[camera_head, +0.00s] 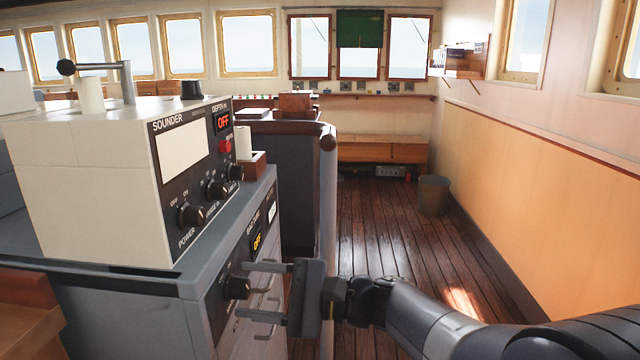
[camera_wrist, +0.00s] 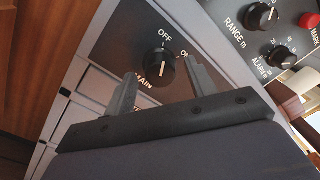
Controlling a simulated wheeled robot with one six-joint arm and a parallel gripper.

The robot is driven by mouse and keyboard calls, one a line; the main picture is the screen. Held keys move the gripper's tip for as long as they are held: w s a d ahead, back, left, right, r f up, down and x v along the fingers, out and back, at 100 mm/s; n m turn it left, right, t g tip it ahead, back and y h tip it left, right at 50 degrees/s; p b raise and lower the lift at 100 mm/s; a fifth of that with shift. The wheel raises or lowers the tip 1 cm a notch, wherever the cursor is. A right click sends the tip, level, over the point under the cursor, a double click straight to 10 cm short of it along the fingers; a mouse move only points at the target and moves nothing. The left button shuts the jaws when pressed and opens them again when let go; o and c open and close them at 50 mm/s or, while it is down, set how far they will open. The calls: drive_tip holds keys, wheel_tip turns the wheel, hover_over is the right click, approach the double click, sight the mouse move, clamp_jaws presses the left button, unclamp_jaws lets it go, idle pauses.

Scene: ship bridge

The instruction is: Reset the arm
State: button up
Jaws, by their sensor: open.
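My arm (camera_head: 430,318) reaches in from the lower right in the head view. My gripper (camera_head: 262,291) is open, with its two fingers pointing left at the front of the grey console. A black rotary knob (camera_head: 237,288) marked OFF and MAIN sits just beyond the fingertips. In the wrist view the knob (camera_wrist: 160,68) lies between the two fingers of my gripper (camera_wrist: 158,88). I cannot tell whether a finger touches it. Its white pointer line is turned toward the OFF label.
The white sounder box (camera_head: 100,180) with several knobs stands on the grey console (camera_head: 130,300), above my gripper. A bin (camera_head: 433,195) stands by the right wall. The wooden floor (camera_head: 385,240) between console and wall is mostly clear. A wooden bench (camera_head: 380,150) is at the back.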

drive_tip(key=s+d+p, duration=0.1)
drive_tip(key=d+p, duration=0.1)
drive_tip(key=d, duration=0.9)
drive_tip(key=a, duration=0.3)
drive_tip(key=a+b, duration=0.1)
drive_tip(key=a, duration=0.3)
drive_tip(key=w+a+b, duration=0.1)
drive_tip(key=a, duration=0.3)
drive_tip(key=shift+a, duration=0.15)
drive_tip(key=shift+r+m+p, duration=0.25)
drive_tip(key=shift+m+p, duration=0.15)
drive_tip(key=shift+p, duration=0.35)
drive_tip(key=shift+m+p, duration=0.4)
drive_tip(key=shift+p, duration=0.05)
drive_tip(key=m+p, duration=0.5)
drive_tip(key=p, duration=0.1)
drive_tip(key=m+p, duration=0.5)
drive_tip(key=p, duration=0.1)
drive_tip(key=shift+s+m, duration=0.1)
drive_tip(key=shift+m, duration=0.2)
drive_tip(key=shift+s+d+f, duration=0.1)
drive_tip(key=shift+s+d, duration=0.05)
drive_tip(key=shift+d, duration=1.15)
drive_tip(key=shift+s+d+f, duration=0.1)
drive_tip(key=shift+d, duration=1.2)
drive_tip(key=shift+f, duration=0.1)
